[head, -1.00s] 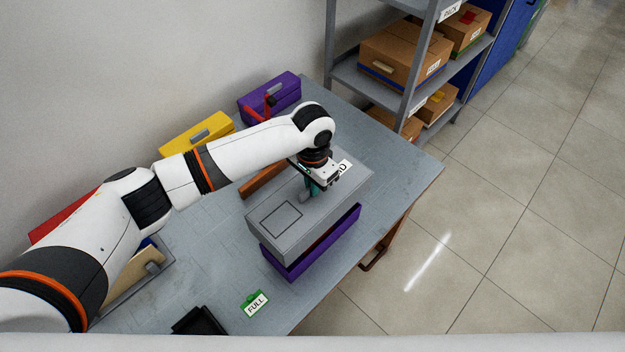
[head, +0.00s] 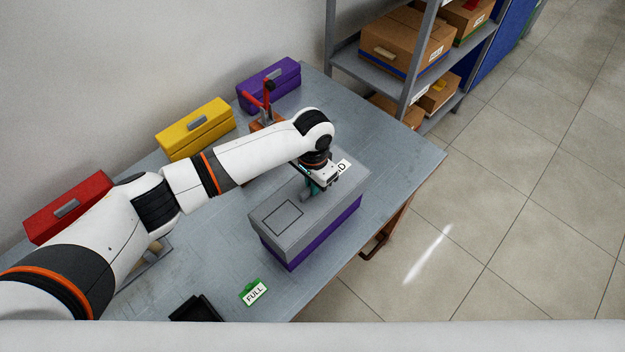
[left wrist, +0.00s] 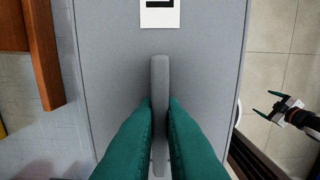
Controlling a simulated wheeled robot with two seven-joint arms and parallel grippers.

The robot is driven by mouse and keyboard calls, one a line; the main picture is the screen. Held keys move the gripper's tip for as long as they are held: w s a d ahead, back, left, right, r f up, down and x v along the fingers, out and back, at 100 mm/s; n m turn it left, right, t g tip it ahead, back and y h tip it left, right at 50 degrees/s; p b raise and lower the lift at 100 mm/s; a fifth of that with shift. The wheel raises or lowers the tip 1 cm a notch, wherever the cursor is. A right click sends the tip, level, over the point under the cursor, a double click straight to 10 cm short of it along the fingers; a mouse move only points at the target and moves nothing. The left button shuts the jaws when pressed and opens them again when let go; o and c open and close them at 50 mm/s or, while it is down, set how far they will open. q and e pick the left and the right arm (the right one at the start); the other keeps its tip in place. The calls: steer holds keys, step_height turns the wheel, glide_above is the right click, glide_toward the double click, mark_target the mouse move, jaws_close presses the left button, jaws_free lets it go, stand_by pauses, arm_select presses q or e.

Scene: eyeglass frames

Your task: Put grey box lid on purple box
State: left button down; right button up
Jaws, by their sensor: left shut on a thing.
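The grey box lid (head: 268,228) lies over the top of the purple box (head: 322,237) near the table's right edge. Its edges look lined up with the box walls, and no gap shows between them on the visible sides. My left gripper (head: 309,192) is above the lid and shut on its raised handle. The left wrist view shows the teal fingers on both sides of the grey handle (left wrist: 160,90). My right gripper (left wrist: 272,105) shows at the right of the left wrist view, over the floor, open and empty. The box's inside is hidden.
Red (head: 68,207), yellow (head: 196,128) and purple (head: 270,85) toolboxes stand along the wall. A green-edged FULL card (head: 254,292) and a black tray (head: 195,309) lie at the front. A shelf with cartons (head: 405,42) stands beyond the table.

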arm_select(q)
steer(key=shift+f+b, duration=0.5)
steer(key=shift+f, duration=1)
steer(key=shift+f+b, duration=0.3)
steer(key=shift+f, duration=0.25)
steer(key=c, duration=1.5)
jaws_free()
steer(key=shift+o, duration=0.2)
step_height(320, 180, up, 12)
steer(key=shift+b, duration=1)
